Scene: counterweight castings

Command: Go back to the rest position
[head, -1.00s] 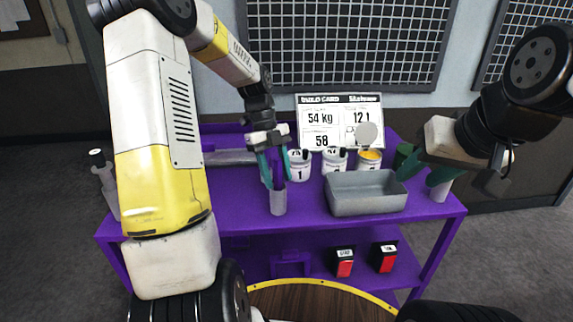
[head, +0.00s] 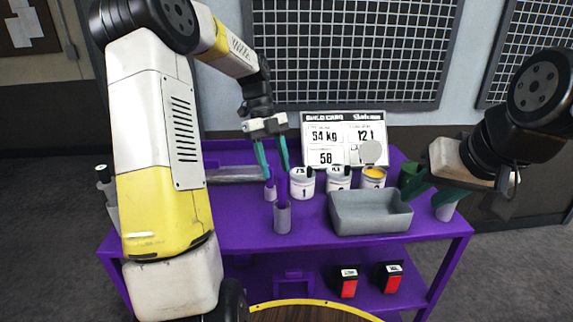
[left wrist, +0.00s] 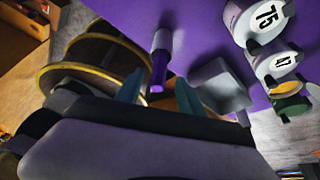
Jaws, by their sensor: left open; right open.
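My left gripper (head: 271,163) is open and empty in the head view, above the purple bench (head: 240,230). Its teal fingers point down behind and above a grey cylinder (head: 283,219) with a purple stem standing on the bench. That cylinder also shows in the left wrist view (left wrist: 162,40), with the purple stem reaching toward the fingers but apart from them. My right gripper (head: 432,196) is at the right of the head view, with teal fingers beside the grey tray's right end. Nothing shows between its fingers.
A grey metal tray (head: 370,218) stands on the bench's right half. Two red-and-black items (head: 348,283) sit on the lower shelf. A wire grid covers the wall behind.

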